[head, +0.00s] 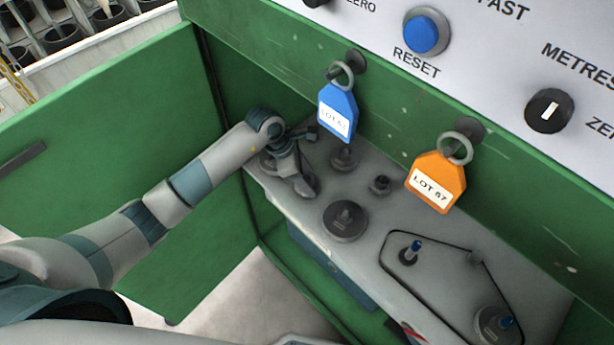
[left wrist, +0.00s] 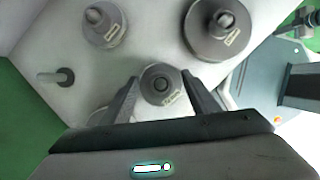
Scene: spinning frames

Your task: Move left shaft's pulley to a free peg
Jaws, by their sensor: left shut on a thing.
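My left gripper (head: 302,188) reaches down over the far left end of the grey deck (head: 283,196). In the left wrist view its two fingers (left wrist: 160,100) stand either side of a small grey pulley (left wrist: 162,85) with a pale label, and are shut on it. In the head view the gripper mostly hides this pulley. A bare peg (left wrist: 60,77) stands at the left of the wrist view. A wide dark pulley (head: 345,222) and a medium one (head: 344,158) stand close by; both show in the wrist view too. My right gripper is not in view.
A belt (head: 440,238) runs round blue-tipped posts (head: 410,252) on the right. A blue tag (head: 337,112) and an orange tag (head: 436,183) hang over the deck from the green panel (head: 400,110). A green side wall (head: 110,150) stands at left.

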